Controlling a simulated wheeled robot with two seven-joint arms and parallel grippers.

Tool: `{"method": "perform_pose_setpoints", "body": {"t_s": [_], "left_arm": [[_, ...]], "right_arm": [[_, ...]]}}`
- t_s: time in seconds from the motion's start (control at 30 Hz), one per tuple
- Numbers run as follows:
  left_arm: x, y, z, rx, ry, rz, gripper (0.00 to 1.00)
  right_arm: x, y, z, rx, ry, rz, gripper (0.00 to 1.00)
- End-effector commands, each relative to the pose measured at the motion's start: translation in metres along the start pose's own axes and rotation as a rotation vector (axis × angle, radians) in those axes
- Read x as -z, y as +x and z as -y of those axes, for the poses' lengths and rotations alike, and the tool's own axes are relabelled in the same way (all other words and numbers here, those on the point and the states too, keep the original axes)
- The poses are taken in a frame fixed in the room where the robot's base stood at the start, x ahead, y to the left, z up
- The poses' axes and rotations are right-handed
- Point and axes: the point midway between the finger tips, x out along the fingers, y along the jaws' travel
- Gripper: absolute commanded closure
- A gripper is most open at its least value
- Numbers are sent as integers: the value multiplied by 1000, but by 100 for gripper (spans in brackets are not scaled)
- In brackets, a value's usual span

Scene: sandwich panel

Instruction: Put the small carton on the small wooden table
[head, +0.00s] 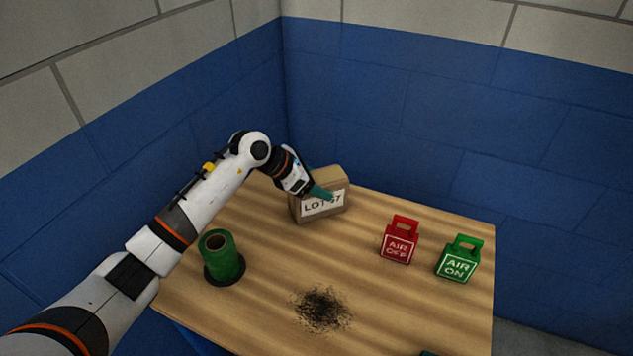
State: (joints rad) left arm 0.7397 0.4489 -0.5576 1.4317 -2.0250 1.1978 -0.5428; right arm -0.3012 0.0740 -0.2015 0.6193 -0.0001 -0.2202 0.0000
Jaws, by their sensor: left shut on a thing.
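The small carton (299,207) is a brown box with a white label reading "LOT" and partly covered digits. It is at the back left part of the wooden table (400,310), and I cannot tell whether its base touches the top. My left gripper (322,193) has teal fingers and reaches the carton from the left, shut on it; the fingers cover part of its front and label.
A green cylinder (224,262) on a dark round base stands at the front left. A red "AIR OFF" tag block (400,244) and a green "AIR ON" one (459,262) stand at the right. A dark speckled patch (321,309) marks the front middle. Blue walls (400,110) close the back.

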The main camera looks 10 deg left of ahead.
Motion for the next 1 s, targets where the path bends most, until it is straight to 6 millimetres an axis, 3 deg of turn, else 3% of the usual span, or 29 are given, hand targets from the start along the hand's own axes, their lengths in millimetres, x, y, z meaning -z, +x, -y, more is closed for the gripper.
{"method": "perform_pose_setpoints", "body": {"t_s": [0.23, 0.27, 0.37, 0.7, 1.0], "left_arm": [[-2, 2, 0, 1, 1, -2, 68], [-1, 1, 0, 1, 0, -1, 33], [-1, 1, 0, 0, 0, 0, 17], [2, -2, 0, 0, 0, 0, 17], [3, -51, 1, 3, -1, 3, 17]], "right_arm": [[0, 4, 3, 4, -1, 1, 64], [0, 2, 4, 5, -1, 1, 64], [0, 2, 6, 7, -2, 1, 64], [-1, -2, 7, 8, -2, 1, 64], [-3, -30, 7, 8, -1, 1, 64]]}}
